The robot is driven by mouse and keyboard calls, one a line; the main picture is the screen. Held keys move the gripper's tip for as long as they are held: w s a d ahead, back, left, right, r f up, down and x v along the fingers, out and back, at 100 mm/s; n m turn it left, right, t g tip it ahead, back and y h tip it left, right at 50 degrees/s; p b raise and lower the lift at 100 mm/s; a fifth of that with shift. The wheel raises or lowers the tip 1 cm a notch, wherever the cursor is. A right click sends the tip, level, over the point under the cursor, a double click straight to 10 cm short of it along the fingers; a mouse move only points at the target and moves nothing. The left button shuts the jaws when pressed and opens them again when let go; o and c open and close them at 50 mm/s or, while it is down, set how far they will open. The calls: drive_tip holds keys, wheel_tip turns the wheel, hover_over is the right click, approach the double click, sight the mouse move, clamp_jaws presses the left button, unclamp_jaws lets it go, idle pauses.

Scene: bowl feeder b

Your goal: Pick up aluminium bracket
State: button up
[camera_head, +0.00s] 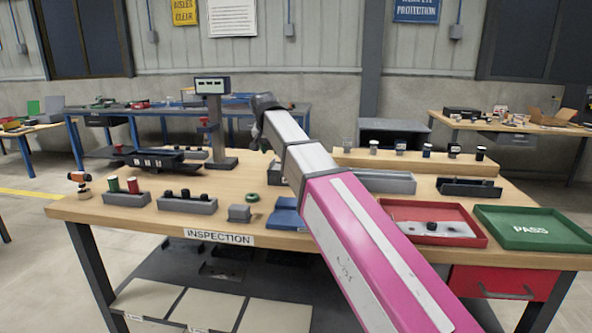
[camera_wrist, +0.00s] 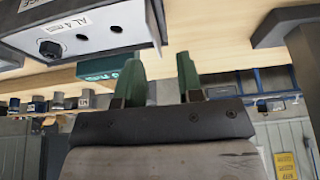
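I cannot make out the aluminium bracket with certainty in either view. The fingertips are mostly hidden there.
A dark fixture (camera_head: 158,160) and grey holders (camera_head: 187,205) are on the left. A red tray (camera_head: 468,222) and a green PASS tray (camera_head: 530,229) are on the right. Several small jars stand on a raised wooden shelf (camera_head: 415,163).

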drive_tip(key=x, duration=0.4)
drive_tip(key=shift+s+d+f, duration=0.2)
drive_tip(key=shift+f, duration=0.05)
clamp_jaws()
drive_tip(key=shift+r, duration=0.15)
